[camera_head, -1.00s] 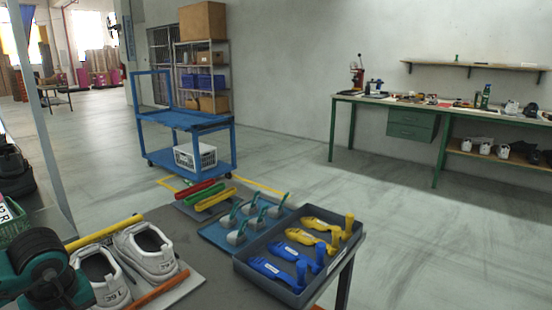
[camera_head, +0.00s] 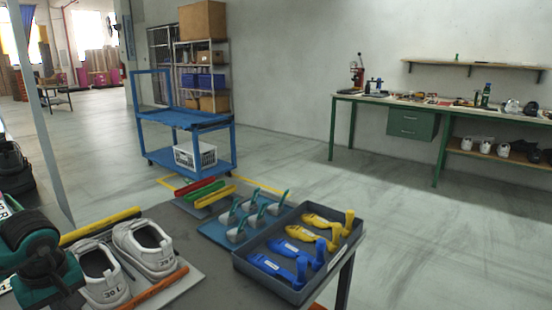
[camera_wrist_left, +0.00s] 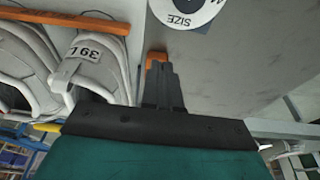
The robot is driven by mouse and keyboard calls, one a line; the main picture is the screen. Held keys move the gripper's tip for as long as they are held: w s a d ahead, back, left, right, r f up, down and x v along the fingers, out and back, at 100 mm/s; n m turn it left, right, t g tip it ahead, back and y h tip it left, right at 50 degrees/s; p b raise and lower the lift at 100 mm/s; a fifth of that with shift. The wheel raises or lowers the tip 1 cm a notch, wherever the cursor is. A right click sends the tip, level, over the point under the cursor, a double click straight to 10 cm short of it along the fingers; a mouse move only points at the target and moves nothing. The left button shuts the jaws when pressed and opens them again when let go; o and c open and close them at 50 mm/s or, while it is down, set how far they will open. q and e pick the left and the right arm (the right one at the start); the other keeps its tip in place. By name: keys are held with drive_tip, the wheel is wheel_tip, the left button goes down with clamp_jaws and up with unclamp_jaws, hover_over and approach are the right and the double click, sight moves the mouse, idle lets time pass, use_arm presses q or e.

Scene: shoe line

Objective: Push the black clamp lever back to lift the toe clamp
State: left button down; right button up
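I cannot make out the black clamp lever or the toe clamp in either view. My left arm, teal and black, fills the lower left corner of the head view, left of a pair of white shoes (camera_head: 148,244); its fingertips are hidden there. In the left wrist view the fingers of my left gripper (camera_wrist_left: 163,80) look shut together, with no object seen between them. A small orange piece (camera_wrist_left: 156,57) shows at their tip; I cannot tell what it belongs to. The shoe marked 39 L (camera_wrist_left: 88,60) is left of the fingers. My right gripper is in neither view.
A yellow bar (camera_head: 100,227) and an orange bar (camera_head: 156,287) flank the shoes. A grey tray (camera_head: 262,284) with blue and yellow tools stands right of them. A white disc marked SIZE (camera_wrist_left: 186,14) is near the fingers. A blue cart (camera_head: 232,150) stands beyond.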

use_arm(q)
drive_tip(key=shift+w+a+b, duration=0.3)
drive_tip(key=shift+w+a, duration=0.75)
drive_tip(key=shift+a, duration=0.3)
drive_tip(key=shift+w+a+b, duration=0.25)
drive_tip(key=shift+w+a, duration=0.8)
drive_tip(key=shift+a, duration=0.25)
drive_tip(key=shift+s+d, duration=0.1)
drive_tip(key=shift+s+d+p, duration=0.35)
drive_tip(key=shift+s+d, duration=0.05)
drive_tip(key=shift+d, duration=0.1)
